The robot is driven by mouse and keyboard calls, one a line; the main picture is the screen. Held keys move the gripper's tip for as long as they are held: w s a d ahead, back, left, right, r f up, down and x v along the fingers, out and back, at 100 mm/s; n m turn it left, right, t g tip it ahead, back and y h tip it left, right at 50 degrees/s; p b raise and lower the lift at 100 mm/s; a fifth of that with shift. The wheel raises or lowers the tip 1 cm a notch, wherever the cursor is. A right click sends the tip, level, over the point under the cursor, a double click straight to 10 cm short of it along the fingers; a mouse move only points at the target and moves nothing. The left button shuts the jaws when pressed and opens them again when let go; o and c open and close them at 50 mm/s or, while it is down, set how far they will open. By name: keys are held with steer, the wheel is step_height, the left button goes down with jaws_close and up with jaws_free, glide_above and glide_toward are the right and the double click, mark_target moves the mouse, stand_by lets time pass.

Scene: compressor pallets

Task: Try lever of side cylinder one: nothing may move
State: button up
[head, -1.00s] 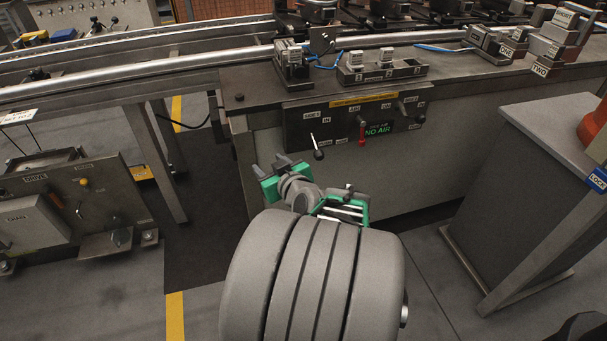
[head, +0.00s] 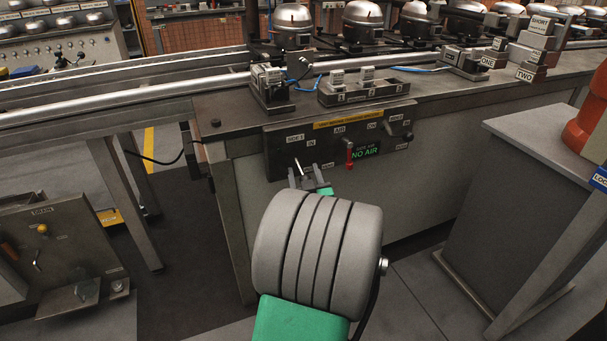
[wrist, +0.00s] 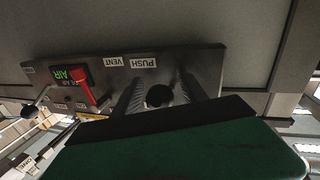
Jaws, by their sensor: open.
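The lever labelled SIDE 1 (head: 297,163) is at the left end of the dark control panel (head: 277,160) on the bench front. Its black round knob (wrist: 158,95) shows in the wrist view between the two fingers of my gripper (wrist: 160,98). My gripper (head: 303,182) is open around the knob; I cannot tell whether a finger touches it. My wrist hides part of the lever in the head view. A dark fixture with a blue hose (head: 270,92) stands on the bench above; I cannot tell whether it is side cylinder one.
A red-handled air lever (head: 349,154) stands close right, beside a display reading NO AIR (head: 366,150). Another lever (head: 391,129) is at the panel's right. A grey cabinet (head: 530,190) stands right; a drain unit (head: 60,250) stands left. Compressors (head: 363,22) line the back.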

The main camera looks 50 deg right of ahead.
steer(key=shift+c, duration=0.2)
jaws_close()
stand_by(0.3)
stand_by(0.8)
